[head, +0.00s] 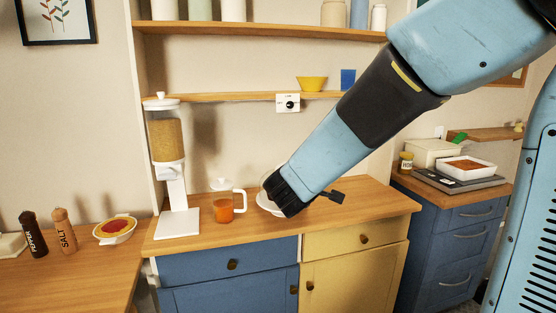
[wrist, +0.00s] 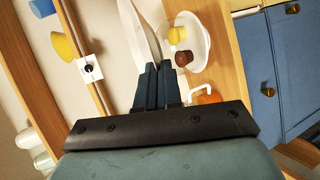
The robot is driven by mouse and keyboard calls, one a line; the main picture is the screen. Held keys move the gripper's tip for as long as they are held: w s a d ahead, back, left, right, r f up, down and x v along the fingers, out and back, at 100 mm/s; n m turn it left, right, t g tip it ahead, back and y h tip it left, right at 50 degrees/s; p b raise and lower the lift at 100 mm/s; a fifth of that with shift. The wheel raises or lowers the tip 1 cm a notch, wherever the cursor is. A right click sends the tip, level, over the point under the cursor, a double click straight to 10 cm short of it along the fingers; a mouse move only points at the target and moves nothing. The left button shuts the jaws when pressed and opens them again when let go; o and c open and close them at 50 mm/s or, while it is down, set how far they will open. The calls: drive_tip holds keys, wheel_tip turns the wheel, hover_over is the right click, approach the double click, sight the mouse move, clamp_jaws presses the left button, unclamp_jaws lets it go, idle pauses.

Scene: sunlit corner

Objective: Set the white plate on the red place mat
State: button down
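My gripper (wrist: 158,68) is shut on the rim of the white plate (wrist: 142,28), which stands out beyond the fingertips nearly edge-on in the wrist view. In the head view my gripper (head: 284,197) is over the middle wooden counter and hides most of what is behind it. No red place mat shows in either view.
A white dish (wrist: 204,48) with yellow and brown round items lies close to the plate. A jug of orange drink (head: 224,208) and a grain dispenser (head: 178,180) stand left on the counter (head: 365,209). A shelf (head: 215,97) runs above.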

drive_tip(key=w+d+f, duration=0.7)
drive_tip(key=w+f, duration=0.1)
drive_tip(key=f, duration=0.2)
drive_tip(key=w+d+f, duration=0.7)
drive_tip(key=w+f, duration=0.1)
drive_tip(key=f, duration=0.2)
drive_tip(key=shift+g, duration=0.3)
